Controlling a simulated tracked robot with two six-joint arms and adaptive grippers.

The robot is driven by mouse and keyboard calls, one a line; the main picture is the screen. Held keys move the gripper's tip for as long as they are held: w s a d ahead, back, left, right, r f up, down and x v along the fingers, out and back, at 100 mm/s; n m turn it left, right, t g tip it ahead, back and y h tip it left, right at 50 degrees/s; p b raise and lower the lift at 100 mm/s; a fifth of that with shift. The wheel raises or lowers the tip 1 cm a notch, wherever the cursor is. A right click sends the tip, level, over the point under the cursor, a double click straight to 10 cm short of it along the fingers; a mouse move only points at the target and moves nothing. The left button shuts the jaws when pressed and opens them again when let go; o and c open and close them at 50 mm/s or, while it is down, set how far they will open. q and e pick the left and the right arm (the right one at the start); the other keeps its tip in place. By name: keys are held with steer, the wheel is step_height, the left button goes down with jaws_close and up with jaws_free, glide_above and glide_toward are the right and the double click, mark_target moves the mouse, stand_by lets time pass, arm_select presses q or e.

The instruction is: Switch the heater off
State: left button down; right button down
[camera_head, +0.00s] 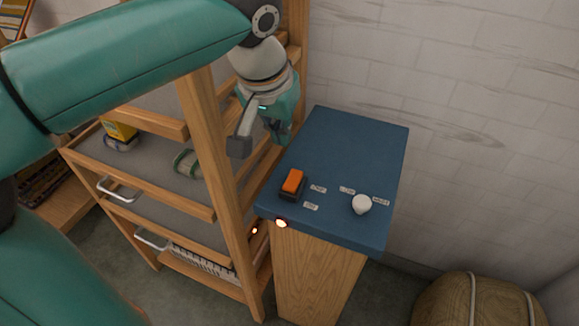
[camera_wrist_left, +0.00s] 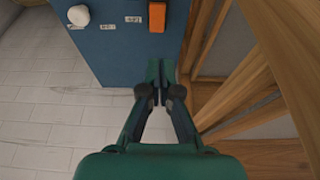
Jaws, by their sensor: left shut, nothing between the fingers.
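An orange rocker switch (camera_head: 292,181) in a dark housing sits near the front left corner of a blue panel top (camera_head: 350,145). A white round knob (camera_head: 361,204) stands to its right. Small white labels, too small to read, lie beside both. My left gripper (camera_head: 281,139) is shut and empty at the left edge of the panel, behind the switch and apart from it. In the left wrist view, the shut fingertips (camera_wrist_left: 161,68) point toward the switch (camera_wrist_left: 157,17), with the knob (camera_wrist_left: 78,15) at upper left. My right gripper is not in view.
A wooden shelf rack (camera_head: 215,150) with trays stands close on the left of the panel. A small lamp (camera_head: 281,223) glows on the panel's front edge. A white brick wall (camera_head: 460,100) is behind, and a brown wool skein (camera_head: 470,300) lies at lower right.

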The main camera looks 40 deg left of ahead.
mark_target(291, 181)
arm_select(q)
steer(key=shift+w, duration=0.1)
steer(key=b+x, duration=0.1)
steer(key=x, duration=1.2)
steer(key=shift+w+d+f+b, duration=0.1)
steer(key=shift+f+b, duration=0.15)
steer(key=shift+b, duration=0.15)
steer(key=shift+w+f, duration=0.1)
steer(key=shift+f, duration=0.15)
steer(key=shift+w+r+p, duration=0.1)
steer(key=shift+w+p, duration=0.05)
steer(key=shift+p, duration=0.5)
steer(key=shift+f, duration=0.3)
steer(key=shift+s, duration=0.2)
steer(key=shift+s+d+b, duration=0.15)
steer(key=shift+s+b, duration=0.3)
steer(key=shift+s, duration=0.2)
